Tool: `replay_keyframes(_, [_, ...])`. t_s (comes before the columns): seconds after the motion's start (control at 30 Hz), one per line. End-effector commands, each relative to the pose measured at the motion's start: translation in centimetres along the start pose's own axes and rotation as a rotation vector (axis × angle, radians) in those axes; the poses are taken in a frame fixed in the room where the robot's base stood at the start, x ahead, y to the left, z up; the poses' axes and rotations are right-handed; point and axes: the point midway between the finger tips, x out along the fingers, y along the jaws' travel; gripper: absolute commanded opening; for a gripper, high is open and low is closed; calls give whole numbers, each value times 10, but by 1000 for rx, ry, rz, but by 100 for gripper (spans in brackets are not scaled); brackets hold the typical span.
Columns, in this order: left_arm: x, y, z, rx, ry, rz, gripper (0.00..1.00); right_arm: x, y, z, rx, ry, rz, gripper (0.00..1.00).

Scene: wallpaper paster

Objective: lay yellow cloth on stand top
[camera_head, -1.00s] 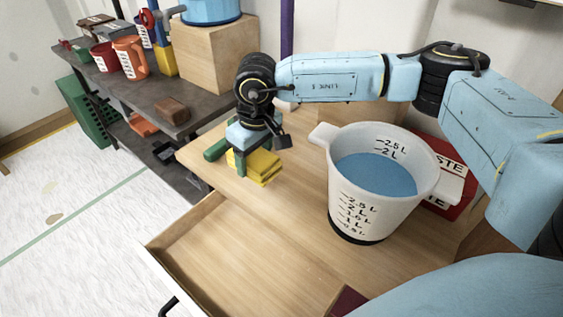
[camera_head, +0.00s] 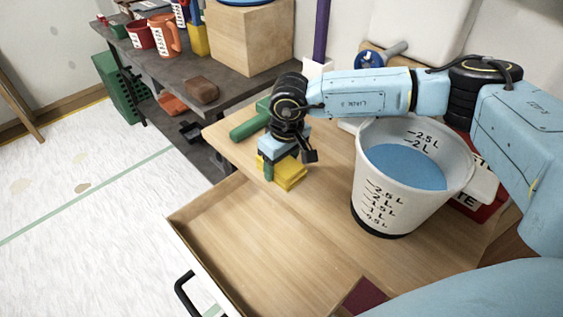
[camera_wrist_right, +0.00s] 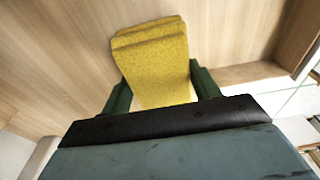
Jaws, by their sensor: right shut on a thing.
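The yellow cloth (camera_head: 290,174) is a folded, layered pad. My right gripper (camera_head: 280,167) is shut on it; the green fingers lie on either side of the cloth in the right wrist view (camera_wrist_right: 165,95). In the head view the cloth appears over the front left part of the wooden stand top (camera_head: 322,190). I cannot tell whether it touches the wood. The far end of the cloth points away from the gripper over bare wood in the wrist view (camera_wrist_right: 150,38). My left gripper is not in view.
A white measuring bucket (camera_head: 378,195) of blue liquid stands right of the cloth. A green cylinder-like tool (camera_head: 249,126) lies behind left. An open drawer (camera_head: 235,240) juts out in front. A dark shelf (camera_head: 235,88) with cups and a wooden box (camera_head: 250,40) stands behind left.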

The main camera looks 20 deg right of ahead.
Motion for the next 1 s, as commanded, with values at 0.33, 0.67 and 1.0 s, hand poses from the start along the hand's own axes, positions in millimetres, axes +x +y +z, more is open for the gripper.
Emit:
replay_keyframes(0.33, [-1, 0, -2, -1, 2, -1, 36, 1, 0, 0, 0, 0, 0, 83])
replay_keyframes(0.67, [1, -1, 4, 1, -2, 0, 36, -9, 0, -1, 1, 2, 0, 83])
replay_keyframes(1.0, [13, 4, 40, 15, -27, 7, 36, -82, 1, -1, -1, 4, 1, 83])
